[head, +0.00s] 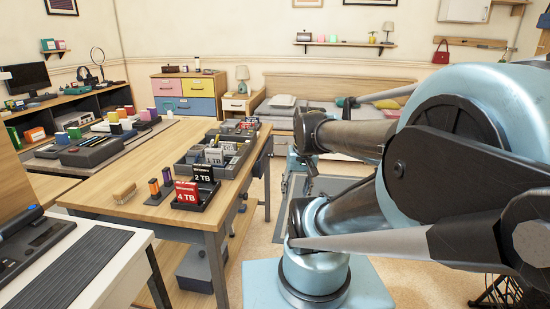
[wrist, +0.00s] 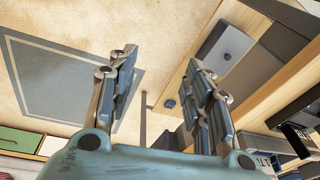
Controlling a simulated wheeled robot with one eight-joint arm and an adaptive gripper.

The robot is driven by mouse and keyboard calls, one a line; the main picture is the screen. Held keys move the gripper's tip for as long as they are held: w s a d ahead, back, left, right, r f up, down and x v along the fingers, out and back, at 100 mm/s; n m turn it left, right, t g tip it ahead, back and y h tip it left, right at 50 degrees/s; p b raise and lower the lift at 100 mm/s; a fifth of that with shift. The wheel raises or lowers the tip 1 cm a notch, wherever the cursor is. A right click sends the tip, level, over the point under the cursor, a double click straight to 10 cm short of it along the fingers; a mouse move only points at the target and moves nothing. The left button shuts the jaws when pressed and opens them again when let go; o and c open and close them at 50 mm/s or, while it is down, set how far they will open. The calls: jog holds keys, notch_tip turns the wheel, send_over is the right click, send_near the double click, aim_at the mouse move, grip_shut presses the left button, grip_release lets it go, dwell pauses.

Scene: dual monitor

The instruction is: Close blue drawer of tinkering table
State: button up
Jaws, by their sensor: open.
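A wooden table (head: 120,195) with grey legs stands at the centre left in the head view, and its front side shows no blue drawer that I can make out. A chest with yellow, pink and blue drawers stands by the back wall; its blue drawer (head: 203,107) is at the lower right, too small to tell whether it is fully shut. My gripper (wrist: 166,90) is open and empty in the wrist view, its two fingers apart above the floor. It is not clearly visible in the head view. No blue drawer shows between the fingers.
Drive trays (head: 212,157) and red and black drive boxes (head: 187,193) stand on the wooden table. A grey box (head: 197,268) lies on its lower shelf. A bed (head: 335,92) is at the back. In the wrist view, a grey rug (wrist: 65,75) lies on open floor.

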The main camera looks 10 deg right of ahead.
jog(key=w+r+m+y, duration=0.3)
jog(key=w+m, duration=0.2)
jog(key=w, duration=0.9)
jog(key=w+r+m+y, duration=0.3)
jog(key=w+m, duration=0.2)
jog(key=w, duration=0.8)
jog(key=w+d+f+m+t+y, duration=0.2)
jog(key=w+d+f+m+y, duration=0.15)
jog(key=w+d+f, duration=0.4)
jog(key=w+d+f+m+t+y, duration=0.15)
jog(key=w+d+f+m, duration=0.35)
jog(key=w+d, duration=0.6)
jog(key=a+r+x, duration=0.1)
jog(key=r+x, duration=0.1)
jog(key=x, duration=1.8)
jog(key=shift+w+y, duration=0.15)
jog(key=shift+y, duration=0.25)
jog(key=shift+d+r, duration=0.1)
grip_shut()
